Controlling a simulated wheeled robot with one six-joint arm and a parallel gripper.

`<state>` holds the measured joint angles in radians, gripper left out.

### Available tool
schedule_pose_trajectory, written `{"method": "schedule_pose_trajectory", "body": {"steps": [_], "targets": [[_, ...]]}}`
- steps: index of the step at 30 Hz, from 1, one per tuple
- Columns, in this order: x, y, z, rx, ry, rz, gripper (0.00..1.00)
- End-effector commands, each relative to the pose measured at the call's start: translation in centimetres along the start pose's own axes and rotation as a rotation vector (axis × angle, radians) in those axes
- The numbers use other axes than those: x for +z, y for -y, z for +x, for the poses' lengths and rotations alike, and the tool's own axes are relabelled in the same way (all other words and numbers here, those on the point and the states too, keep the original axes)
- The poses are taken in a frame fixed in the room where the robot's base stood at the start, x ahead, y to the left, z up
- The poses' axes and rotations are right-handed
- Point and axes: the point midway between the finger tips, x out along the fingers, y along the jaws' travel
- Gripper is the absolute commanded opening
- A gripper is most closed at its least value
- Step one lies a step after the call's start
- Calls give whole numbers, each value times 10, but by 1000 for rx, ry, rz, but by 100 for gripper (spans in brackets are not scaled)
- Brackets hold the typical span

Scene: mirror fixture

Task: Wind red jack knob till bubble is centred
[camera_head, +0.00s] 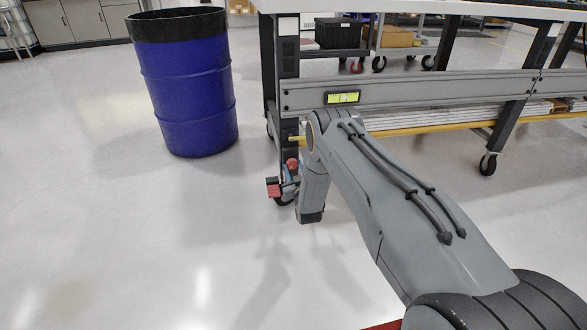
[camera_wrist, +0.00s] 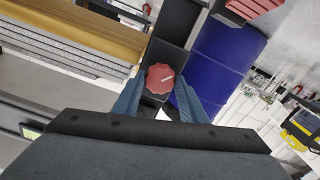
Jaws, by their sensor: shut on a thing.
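The red knob (camera_wrist: 160,78), round with a lobed edge, sits between the two blue fingers of my gripper (camera_wrist: 158,90) in the wrist view. My gripper is shut on it, with one finger on each side. In the head view the red knob (camera_head: 292,164) shows small beside my wrist, near the table leg, and my gripper is partly hidden there. The level vial (camera_head: 342,98) is a yellow-green window on a long grey beam (camera_head: 430,88). Its bubble is too small to make out. A bit of the vial (camera_wrist: 31,132) also shows at the wrist view's left edge.
A blue drum (camera_head: 188,90) with a black rim stands left of the table. A red ribbed block (camera_head: 273,187) is close left of my gripper. The table's dark legs (camera_head: 515,110) and a yellow rail (camera_head: 440,127) lie to the right. The floor at left is clear.

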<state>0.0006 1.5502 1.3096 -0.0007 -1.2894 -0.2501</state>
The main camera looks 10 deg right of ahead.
Motion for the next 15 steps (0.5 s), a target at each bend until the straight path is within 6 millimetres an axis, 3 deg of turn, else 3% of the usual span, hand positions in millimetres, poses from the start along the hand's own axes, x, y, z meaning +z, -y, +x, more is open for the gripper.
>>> {"method": "schedule_pose_trajectory", "body": {"steps": [15], "targets": [[1,0,-1,-1,3,-447,16]]}}
